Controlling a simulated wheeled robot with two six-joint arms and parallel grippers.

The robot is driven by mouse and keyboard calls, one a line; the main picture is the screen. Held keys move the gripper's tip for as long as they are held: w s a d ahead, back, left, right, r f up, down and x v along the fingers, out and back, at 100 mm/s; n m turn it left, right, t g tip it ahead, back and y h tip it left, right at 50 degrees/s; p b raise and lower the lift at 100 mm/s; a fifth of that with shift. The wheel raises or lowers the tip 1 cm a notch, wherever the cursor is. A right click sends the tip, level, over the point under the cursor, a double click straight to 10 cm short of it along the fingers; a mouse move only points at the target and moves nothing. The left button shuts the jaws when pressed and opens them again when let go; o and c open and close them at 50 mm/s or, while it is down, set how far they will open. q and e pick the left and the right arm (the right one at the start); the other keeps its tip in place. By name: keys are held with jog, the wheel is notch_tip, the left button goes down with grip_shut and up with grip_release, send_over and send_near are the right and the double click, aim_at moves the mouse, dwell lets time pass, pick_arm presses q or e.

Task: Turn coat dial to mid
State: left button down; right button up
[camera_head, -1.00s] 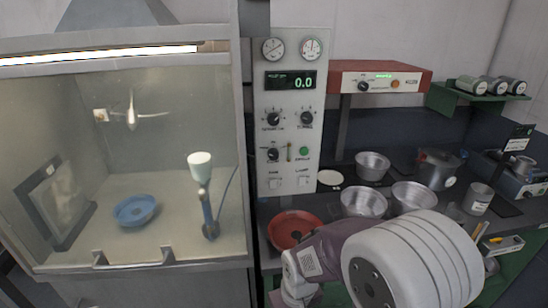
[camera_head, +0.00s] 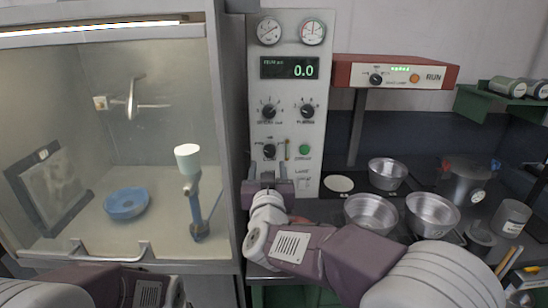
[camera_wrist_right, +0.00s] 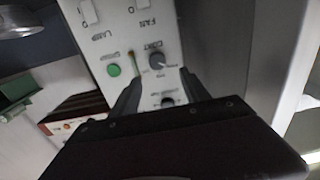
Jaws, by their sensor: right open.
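The coat dial (camera_head: 269,151) is a black knob at the lower left of the grey control panel (camera_head: 287,80). In the right wrist view, turned upside down, the coat dial (camera_wrist_right: 157,60) sits beside the green button (camera_wrist_right: 113,70), with its label legible. My right gripper (camera_head: 268,170) is open and empty, just below the dial, fingers toward the panel. In the wrist view its two fingers (camera_wrist_right: 162,82) stand apart on either side of the dial's line; contact is not visible. The dial's exact setting is too small to read. My left gripper is out of view.
Two more black knobs (camera_head: 268,111) (camera_head: 307,111) sit above the coat dial, under a display reading 0.0 (camera_head: 289,68). A glass-fronted booth (camera_head: 225,130) stands to the left. Metal pans (camera_head: 371,213) stand on the bench to the right.

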aim_at(271, 152)
jog(key=w, duration=0.8)
jog(key=shift+d+p, duration=0.1)
jog(key=shift+p, duration=0.25)
jog(key=shift+w+d+f, duration=0.1)
jog(key=shift+w+d, duration=0.15)
jog(key=shift+w, duration=0.1)
jog(key=shift+a, duration=0.1)
grip_shut()
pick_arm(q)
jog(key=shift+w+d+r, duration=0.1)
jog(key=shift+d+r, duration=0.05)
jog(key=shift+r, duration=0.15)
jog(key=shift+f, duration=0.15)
pick_arm(e)
jog(key=shift+m, duration=0.4)
jog(key=m+b, duration=0.3)
jog(key=m, duration=0.2)
jog(key=shift+f+m, duration=0.1)
jog(key=shift+m, duration=0.3)
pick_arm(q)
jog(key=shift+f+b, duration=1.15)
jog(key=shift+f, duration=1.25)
pick_arm(e)
jog(key=shift+d+m, duration=0.2)
jog(key=shift+m, duration=2.4)
